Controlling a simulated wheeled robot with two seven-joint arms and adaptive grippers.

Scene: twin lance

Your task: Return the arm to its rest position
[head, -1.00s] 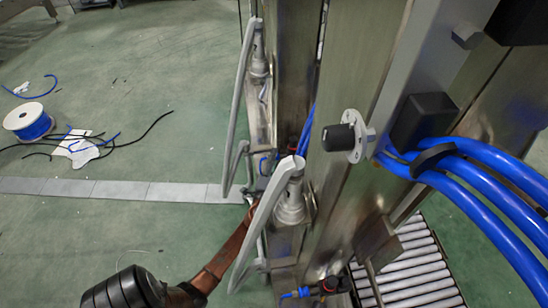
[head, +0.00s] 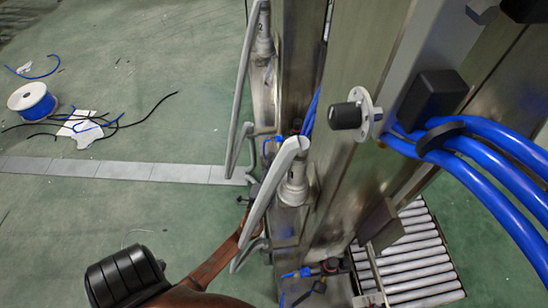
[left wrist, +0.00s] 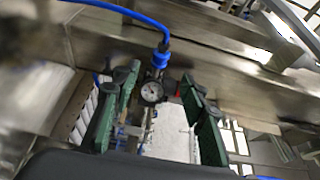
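My left arm comes in from the bottom left in the head view, with a black joint and a brown link. Its left gripper (head: 247,197) is small there and partly hidden behind the grey bent tubes. In the left wrist view the left gripper (left wrist: 160,82) is open, its two green-padded fingers well apart. A round dial gauge (left wrist: 151,92) with a blue fitting shows between and beyond the fingers; I cannot tell the exact gap. Nothing is held. My right gripper is in neither view.
Grey bent tubes (head: 263,200) stand along a steel frame (head: 350,170) close to the left arm. Thick blue hoses (head: 490,165) and a roller conveyor (head: 415,255) are at the right. A blue-wound reel (head: 33,101) and loose cables lie on the open green floor at left.

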